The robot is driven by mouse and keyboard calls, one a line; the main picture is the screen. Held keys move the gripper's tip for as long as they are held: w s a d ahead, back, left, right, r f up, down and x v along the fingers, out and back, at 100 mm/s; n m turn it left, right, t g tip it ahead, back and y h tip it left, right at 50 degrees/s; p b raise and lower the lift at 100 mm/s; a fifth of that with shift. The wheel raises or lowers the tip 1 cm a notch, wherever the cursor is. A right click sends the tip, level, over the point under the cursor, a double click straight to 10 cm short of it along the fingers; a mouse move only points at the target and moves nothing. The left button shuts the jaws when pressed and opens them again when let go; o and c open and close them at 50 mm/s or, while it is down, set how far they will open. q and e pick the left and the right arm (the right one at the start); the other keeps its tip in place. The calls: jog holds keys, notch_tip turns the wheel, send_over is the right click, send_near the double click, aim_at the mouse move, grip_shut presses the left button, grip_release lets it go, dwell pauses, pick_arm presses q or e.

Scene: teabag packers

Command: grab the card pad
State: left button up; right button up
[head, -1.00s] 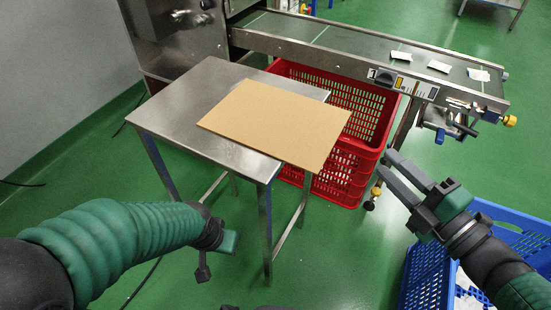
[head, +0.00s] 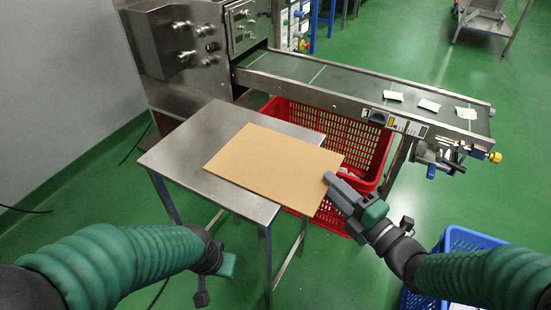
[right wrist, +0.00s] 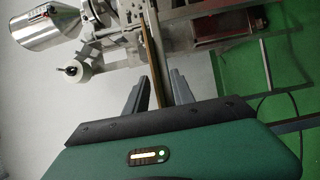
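The card pad (head: 270,167) is a flat tan board lying on the steel table, its right corner reaching past the table's edge. My right gripper (head: 329,183) is at that overhanging right end. In the right wrist view the pad (right wrist: 155,70) shows edge-on as a thin brown strip between the two fingers of my right gripper (right wrist: 157,90).
The steel table (head: 185,155) stands in front of a steel machine (head: 190,45). A conveyor (head: 350,82) with several white packets runs to the right behind it. Red crates (head: 355,130) stand under the conveyor. A blue crate (head: 465,240) is on the floor at the right.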

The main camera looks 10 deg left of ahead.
aim_at(319, 173)
jog(key=b+x, duration=0.2)
jog(key=x, duration=0.3)
jog(key=shift+r, duration=0.2)
jog(key=shift+s+r, duration=0.1)
grip_shut()
